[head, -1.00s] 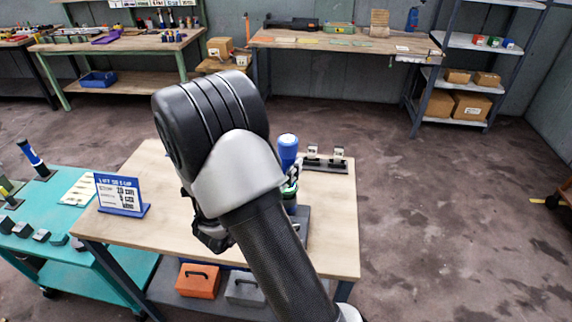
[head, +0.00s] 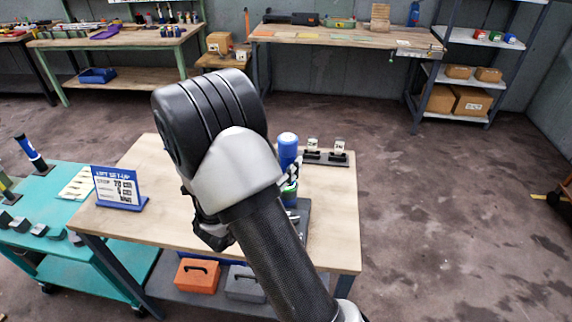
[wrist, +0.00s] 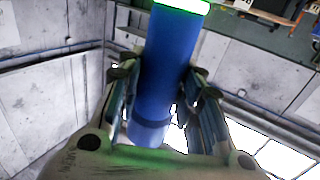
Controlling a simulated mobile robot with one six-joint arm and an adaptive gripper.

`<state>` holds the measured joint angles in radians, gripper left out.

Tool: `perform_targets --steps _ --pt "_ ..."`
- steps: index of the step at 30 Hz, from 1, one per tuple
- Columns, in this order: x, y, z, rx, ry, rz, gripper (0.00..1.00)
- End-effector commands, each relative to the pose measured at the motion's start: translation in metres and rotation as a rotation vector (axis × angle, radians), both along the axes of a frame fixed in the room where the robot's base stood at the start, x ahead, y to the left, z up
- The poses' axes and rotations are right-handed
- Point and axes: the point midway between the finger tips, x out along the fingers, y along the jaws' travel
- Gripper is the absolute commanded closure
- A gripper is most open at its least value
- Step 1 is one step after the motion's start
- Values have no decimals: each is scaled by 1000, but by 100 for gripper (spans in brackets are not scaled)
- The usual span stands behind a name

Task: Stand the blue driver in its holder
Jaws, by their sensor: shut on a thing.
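The blue driver (head: 288,146) stands roughly upright over the right part of the wooden table in the head view, just right of my arm. In the wrist view its blue handle (wrist: 168,55) runs between the fingers, with a bright green band at the top edge. My gripper (wrist: 160,88) is shut on this handle, one finger on each side. In the head view my own arm hides most of the gripper and the driver's lower end. A grey plate (head: 303,217) shows partly beside my arm below the driver. I cannot tell if it is the holder, or whether the driver touches it.
A blue-framed sign (head: 119,187) stands at the table's left. Another blue-handled tool (head: 30,152) stands tilted on the teal cart (head: 75,215). Orange (head: 197,277) and grey (head: 245,283) boxes sit on the lower shelf.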

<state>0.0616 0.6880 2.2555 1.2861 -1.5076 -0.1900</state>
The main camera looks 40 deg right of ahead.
Motion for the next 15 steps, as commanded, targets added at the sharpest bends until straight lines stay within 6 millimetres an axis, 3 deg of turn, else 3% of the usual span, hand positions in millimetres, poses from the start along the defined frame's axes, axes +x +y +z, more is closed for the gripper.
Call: perform_targets --steps 4,5,15 --pt "0 0 0 -3 -3 0 97" --pt "0 0 -1 -3 -3 0 66" --pt "0 0 -1 -1 -1 0 44"
